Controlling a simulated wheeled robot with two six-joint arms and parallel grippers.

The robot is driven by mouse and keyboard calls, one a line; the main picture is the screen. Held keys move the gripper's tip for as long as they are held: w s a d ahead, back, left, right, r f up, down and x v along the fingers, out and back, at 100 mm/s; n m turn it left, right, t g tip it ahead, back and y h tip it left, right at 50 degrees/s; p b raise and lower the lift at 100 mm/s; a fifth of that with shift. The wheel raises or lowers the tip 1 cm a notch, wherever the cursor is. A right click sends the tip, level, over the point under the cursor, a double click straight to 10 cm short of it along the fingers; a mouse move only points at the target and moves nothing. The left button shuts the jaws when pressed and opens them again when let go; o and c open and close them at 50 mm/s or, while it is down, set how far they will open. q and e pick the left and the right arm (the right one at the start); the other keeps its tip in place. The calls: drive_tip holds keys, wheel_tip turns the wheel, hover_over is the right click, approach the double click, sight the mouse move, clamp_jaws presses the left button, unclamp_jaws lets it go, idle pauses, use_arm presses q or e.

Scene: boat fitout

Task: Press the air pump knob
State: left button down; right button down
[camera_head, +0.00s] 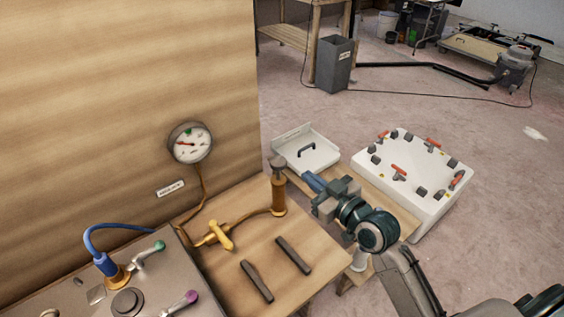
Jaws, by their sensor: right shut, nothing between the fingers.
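The air pump (278,192) is an upright copper-brown cylinder near the right edge of the wooden bench. Its dark grey knob (278,162) sits on top, clear above the body. My right gripper (311,181) is just right of the pump, with its blue fingertips together and empty. The fingertips point left toward the pump's upper body, a little lower in the picture than the knob. A gap shows between the fingertips and the pump. My left gripper is out of view.
A pressure gauge (190,143) hangs on the wooden wall, with a pipe below it. A yellow valve (219,235) and two dark bars (293,255) are on the bench. A white tray (318,158) and a white box with red-handled valves (436,208) stand behind my gripper.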

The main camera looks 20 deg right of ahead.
drive_tip(key=shift+w+r+t, duration=0.2)
drive_tip(key=shift+r+t, duration=0.1)
drive_tip(key=shift+r, duration=0.35)
drive_tip(key=shift+w, duration=0.15)
drive_tip(key=p, duration=0.3)
hover_over(278, 163)
drive_tip(key=v, duration=0.4)
drive_tip(key=shift+w+f, duration=0.35)
drive_tip(key=shift+f, duration=0.35)
drive_tip(key=shift+w+f, duration=0.35)
drive_tip(key=shift+f, duration=0.35)
drive_tip(key=shift+w+f, duration=0.35)
drive_tip(key=shift+f, duration=0.35)
drive_tip(key=shift+f, duration=0.1)
